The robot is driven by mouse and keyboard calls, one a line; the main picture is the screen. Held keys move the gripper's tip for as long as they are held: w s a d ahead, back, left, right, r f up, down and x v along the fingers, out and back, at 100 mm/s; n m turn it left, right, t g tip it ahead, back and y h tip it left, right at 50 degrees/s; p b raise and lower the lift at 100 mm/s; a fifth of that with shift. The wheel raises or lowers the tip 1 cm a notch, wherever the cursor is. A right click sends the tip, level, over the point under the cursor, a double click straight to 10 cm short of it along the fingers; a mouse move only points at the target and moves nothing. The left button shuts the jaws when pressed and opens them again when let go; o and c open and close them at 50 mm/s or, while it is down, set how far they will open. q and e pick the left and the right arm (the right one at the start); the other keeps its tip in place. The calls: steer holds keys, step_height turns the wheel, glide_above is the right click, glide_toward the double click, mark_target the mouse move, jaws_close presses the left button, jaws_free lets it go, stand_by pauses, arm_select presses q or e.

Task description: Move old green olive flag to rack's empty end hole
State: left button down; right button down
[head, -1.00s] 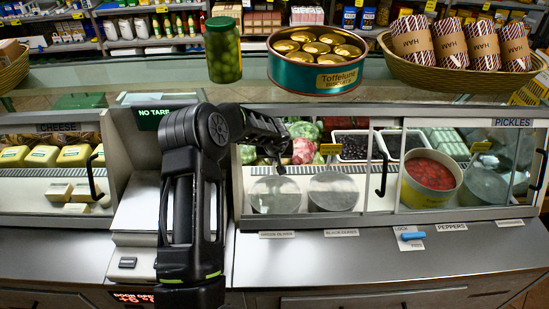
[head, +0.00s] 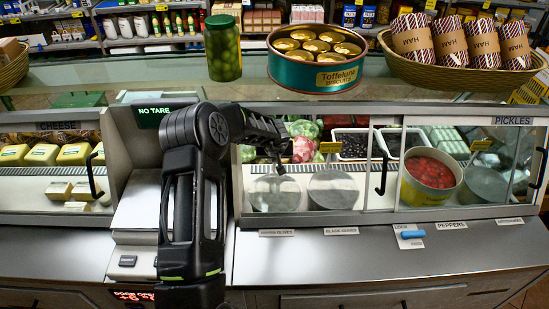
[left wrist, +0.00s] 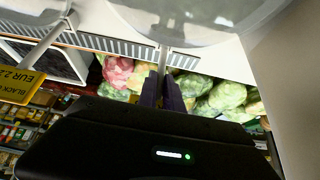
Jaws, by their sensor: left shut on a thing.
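My left gripper (head: 281,166) reaches through the open glass front to the back rail above the green olives tub (head: 275,193). In the left wrist view its two dark fingers (left wrist: 163,92) are close together at a thin grey upright piece on the rail. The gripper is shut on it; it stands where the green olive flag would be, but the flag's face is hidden. The yellow black-olive flag (head: 331,148) stands to the right on the rail and shows in the left wrist view (left wrist: 20,85). I cannot make out the rack's empty end hole. My right gripper is out of view.
The black olives tub (head: 333,190) is beside the green one. A sliding glass pane with a dark handle (head: 382,176) stands to the right. A red pepper tub (head: 429,176) is further right. An olive jar (head: 223,50) and biscuit tin (head: 316,60) stand on the top ledge.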

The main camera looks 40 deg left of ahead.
arm_select(q)
steer(key=shift+f, duration=0.15)
steer(key=c, duration=2)
jaws_free()
steer(key=o, duration=0.6)
steer(key=shift+c, duration=0.6)
steer(key=shift+s, duration=0.1)
steer(key=shift+s+d, duration=0.5)
steer(key=shift+s, duration=0.15)
steer(key=shift+v, duration=3)
